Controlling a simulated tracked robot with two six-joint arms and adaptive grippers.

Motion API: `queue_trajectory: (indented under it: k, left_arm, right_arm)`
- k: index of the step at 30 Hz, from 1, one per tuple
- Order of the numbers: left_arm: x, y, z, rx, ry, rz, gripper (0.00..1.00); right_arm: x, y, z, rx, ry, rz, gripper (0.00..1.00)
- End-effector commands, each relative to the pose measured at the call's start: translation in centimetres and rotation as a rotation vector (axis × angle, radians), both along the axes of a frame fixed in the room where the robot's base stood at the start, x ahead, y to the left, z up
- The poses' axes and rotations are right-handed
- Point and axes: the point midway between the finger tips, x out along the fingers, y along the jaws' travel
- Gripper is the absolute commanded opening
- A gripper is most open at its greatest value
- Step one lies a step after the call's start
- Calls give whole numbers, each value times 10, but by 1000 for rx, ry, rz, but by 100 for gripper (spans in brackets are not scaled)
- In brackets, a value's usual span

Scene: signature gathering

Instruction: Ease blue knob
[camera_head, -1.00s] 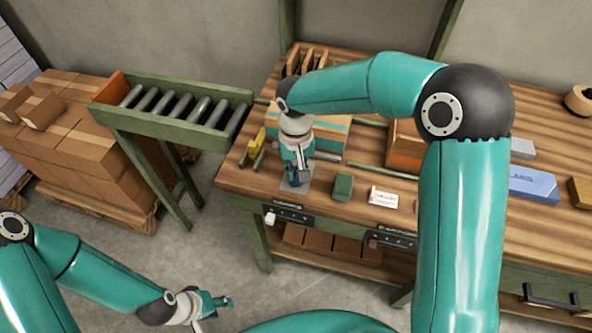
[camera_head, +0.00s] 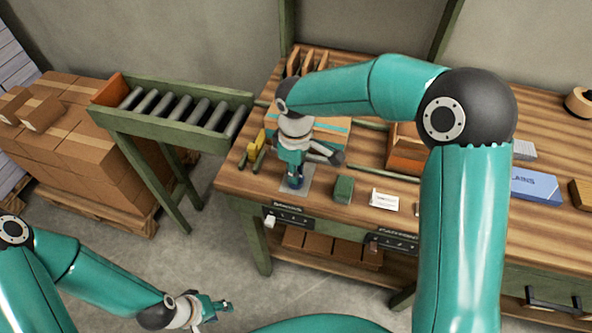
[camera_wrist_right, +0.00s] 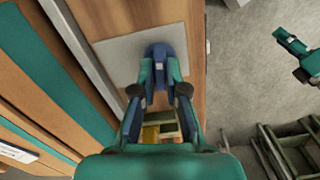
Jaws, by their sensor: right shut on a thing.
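The blue knob (camera_wrist_right: 158,52) stands on a pale grey plate (camera_wrist_right: 112,58) at the table's front left, seen in the right wrist view. My right gripper (camera_wrist_right: 161,70) is shut on the knob, one finger on each side, pointing down in the head view (camera_head: 296,180). The fingers partly cover the knob there. The grey plate also shows in the head view (camera_head: 303,188). My left gripper (camera_head: 222,304) hangs low over the floor, away from the table. It is too small to tell whether its fingers are open.
A green block (camera_head: 343,189) and a white card (camera_head: 384,200) lie right of the plate. A yellow item (camera_head: 256,143) and a cardboard box (camera_head: 335,130) with a teal stripe are behind it. A roller conveyor (camera_head: 190,112) stands at the table's left.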

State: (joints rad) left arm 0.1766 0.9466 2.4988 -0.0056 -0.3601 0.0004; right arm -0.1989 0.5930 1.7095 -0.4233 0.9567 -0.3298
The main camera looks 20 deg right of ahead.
Motion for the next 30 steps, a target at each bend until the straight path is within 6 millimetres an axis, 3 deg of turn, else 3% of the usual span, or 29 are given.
queue_trajectory:
  k: [9,26,27,30]
  left_arm:
    - [0,0,2,0,0,0,40]
    - [0,0,2,0,0,0,40]
    - [0,0,2,0,0,0,40]
    - [0,0,2,0,0,0,40]
  right_arm:
    - [2,-1,2,0,-6,159,0]
    - [2,-1,2,0,-8,199,0]
    - [2,-1,2,0,-8,199,14]
    - [2,-1,2,-1,-7,198,31]
